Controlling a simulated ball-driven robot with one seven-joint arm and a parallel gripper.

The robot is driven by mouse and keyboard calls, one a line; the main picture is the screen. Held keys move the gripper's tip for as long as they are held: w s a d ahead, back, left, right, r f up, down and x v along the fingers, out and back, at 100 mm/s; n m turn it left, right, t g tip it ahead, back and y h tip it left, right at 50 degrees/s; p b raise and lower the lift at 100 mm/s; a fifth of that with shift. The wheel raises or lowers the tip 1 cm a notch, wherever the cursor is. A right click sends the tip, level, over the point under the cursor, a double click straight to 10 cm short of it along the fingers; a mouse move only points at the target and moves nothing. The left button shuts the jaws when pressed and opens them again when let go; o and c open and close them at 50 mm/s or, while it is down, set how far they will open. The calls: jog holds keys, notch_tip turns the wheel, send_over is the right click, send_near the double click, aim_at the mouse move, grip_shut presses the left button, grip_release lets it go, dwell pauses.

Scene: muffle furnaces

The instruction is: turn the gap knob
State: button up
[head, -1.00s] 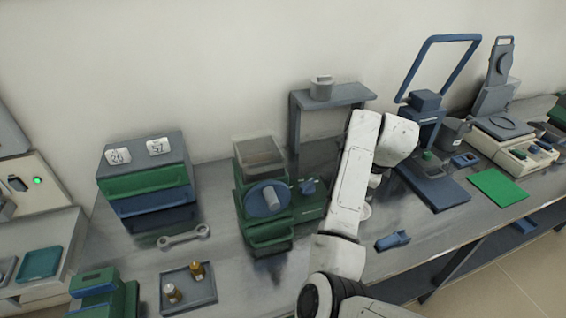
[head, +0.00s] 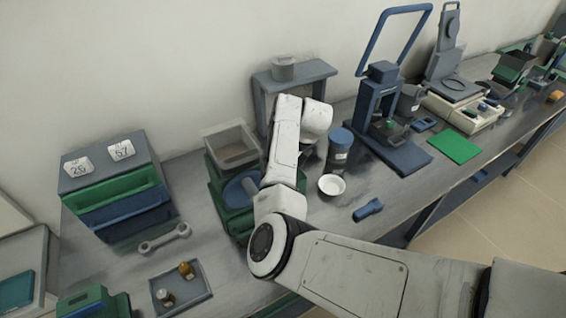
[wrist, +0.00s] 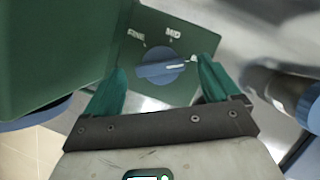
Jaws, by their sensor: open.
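The gap knob (wrist: 162,69) is a round blue dial with a raised grip bar on a green panel (wrist: 150,25) in the wrist view. Its bar lies roughly level, with a white mark at the right end. Labels reading FINE and MID stand above it. My gripper (wrist: 162,64) is open, with one green finger on each side of the knob in the picture; I cannot tell whether either touches it. In the head view my arm hides the knob and my gripper. The green mill (head: 218,190) with its blue handwheel (head: 237,189) shows partly behind the arm.
A grey shelf (head: 310,70) stands behind my arm. A blue-lidded jar (head: 340,150) and a white dish (head: 331,186) are close on its right. A grey tray (head: 198,292) with two small bottles, a wrench (head: 165,238) and drawers (head: 115,180) lie left.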

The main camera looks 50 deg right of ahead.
jog(key=shift+w+a+f, duration=0.1)
jog(key=shift+w+f, duration=0.1)
jog(key=shift+f, duration=0.5)
jog(key=shift+c, duration=0.3)
jog(key=c, duration=1)
